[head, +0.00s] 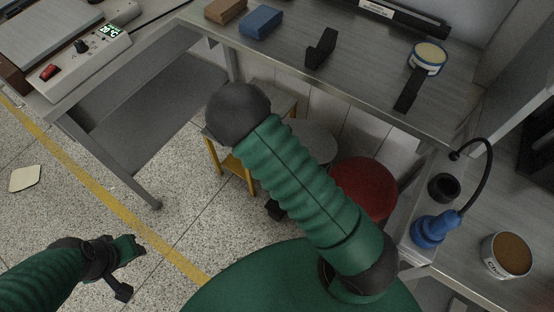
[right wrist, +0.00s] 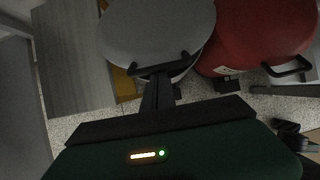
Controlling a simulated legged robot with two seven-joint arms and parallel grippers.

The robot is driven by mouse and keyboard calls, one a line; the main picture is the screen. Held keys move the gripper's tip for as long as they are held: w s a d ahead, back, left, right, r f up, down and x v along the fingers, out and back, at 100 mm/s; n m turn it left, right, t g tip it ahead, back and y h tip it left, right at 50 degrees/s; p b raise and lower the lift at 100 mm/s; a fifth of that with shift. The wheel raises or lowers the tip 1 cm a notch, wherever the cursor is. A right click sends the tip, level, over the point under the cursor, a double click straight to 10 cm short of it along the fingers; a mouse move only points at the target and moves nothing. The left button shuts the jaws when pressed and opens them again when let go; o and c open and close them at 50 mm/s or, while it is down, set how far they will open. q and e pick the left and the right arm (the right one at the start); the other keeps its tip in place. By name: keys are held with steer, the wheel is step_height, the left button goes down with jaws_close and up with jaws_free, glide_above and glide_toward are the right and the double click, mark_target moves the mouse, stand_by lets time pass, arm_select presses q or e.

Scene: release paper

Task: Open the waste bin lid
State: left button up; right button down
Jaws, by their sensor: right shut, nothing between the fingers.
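Two round bins stand under the bench. One has a grey lid (head: 314,140), which fills the upper middle of the right wrist view (right wrist: 155,28). The other is red (head: 368,185), to its right, and also shows in the right wrist view (right wrist: 260,35). Both lids look closed. A black loop handle (right wrist: 185,60) sits at the grey lid's near edge. My right gripper (right wrist: 158,76) is shut and empty at this handle; whether it touches cannot be told. My right arm hides most of it in the head view. My left gripper (head: 127,254) hangs over the floor at lower left, its opening unclear.
A yellow-legged stool (head: 228,163) stands left of the grey bin. The bench (head: 350,80) overhangs the bins and carries blocks and tape. A right-hand counter (head: 465,260) holds a blue tool (head: 430,230) and a can (head: 507,255). Open floor lies at left.

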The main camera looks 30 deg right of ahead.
steer(key=w+d+r+p, duration=0.3)
steer(key=d+r+p, duration=0.5)
steer(key=r+p, duration=0.2)
steer(key=shift+w+d+p, duration=0.15)
steer(key=shift+d+p, duration=0.15)
steer(key=shift+r, duration=0.1)
